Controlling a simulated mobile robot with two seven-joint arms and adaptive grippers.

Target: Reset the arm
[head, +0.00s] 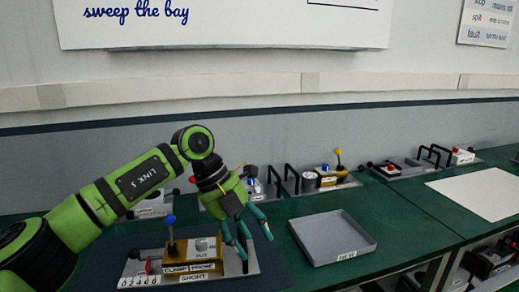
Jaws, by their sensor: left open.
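My left arm (130,188) is green and black with a "LINK 5" label, and it reaches in from the left over the bench. My left gripper (249,229) hangs at its end with its teal fingers pointing down, spread and empty. It is just right of a device panel with a blue-knobbed lever (170,228) and a gold box (192,258) marked "CLAMP PROBE SHORT". I cannot tell whether the fingers touch the box. My right gripper is not in view.
A grey tray (372,240) stands on the green bench to the right. Several lever panels line the back, one with a yellow knob (338,152). A white sheet (480,190) lies far right. Green bench top is bare around the tray.

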